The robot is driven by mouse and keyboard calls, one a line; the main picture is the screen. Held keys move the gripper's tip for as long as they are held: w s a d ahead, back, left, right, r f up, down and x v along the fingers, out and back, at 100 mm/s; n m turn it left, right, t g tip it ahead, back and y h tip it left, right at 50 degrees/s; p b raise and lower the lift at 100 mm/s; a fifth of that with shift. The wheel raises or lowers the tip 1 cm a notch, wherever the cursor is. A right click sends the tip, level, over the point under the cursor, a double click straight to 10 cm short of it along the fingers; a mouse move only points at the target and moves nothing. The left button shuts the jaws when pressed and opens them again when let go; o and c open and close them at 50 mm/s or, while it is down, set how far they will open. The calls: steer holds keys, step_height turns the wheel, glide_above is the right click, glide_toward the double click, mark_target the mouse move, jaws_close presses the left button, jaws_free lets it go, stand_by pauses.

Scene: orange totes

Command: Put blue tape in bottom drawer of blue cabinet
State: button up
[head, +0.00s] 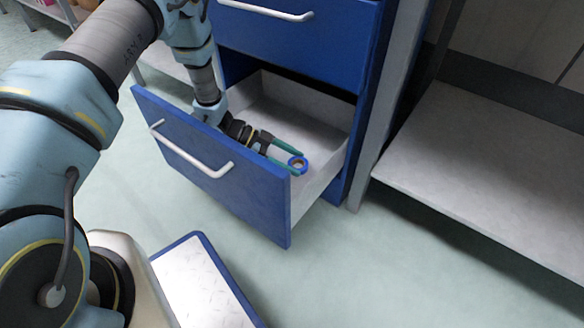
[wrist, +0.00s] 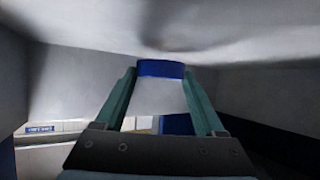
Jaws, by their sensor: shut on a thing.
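The blue tape (head: 297,164) is a small blue ring at the tips of my gripper (head: 288,157) in the head view. It also shows in the wrist view as a blue band (wrist: 161,69) between the green fingertips. My gripper is shut on it and holds it inside the open bottom drawer (head: 232,170), toward the drawer's right side. The blue cabinet (head: 330,40) stands behind, with a closed drawer above the open one. I cannot tell whether the tape touches the drawer floor.
A grey shelf unit (head: 480,165) stands to the right of the cabinet. The drawer's blue front (head: 215,195) with its white handle (head: 190,150) juts out over the green floor.

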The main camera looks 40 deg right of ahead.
step_height(320, 180, down, 2)
steer(key=shift+r, duration=0.1)
steer(key=o, duration=1.3)
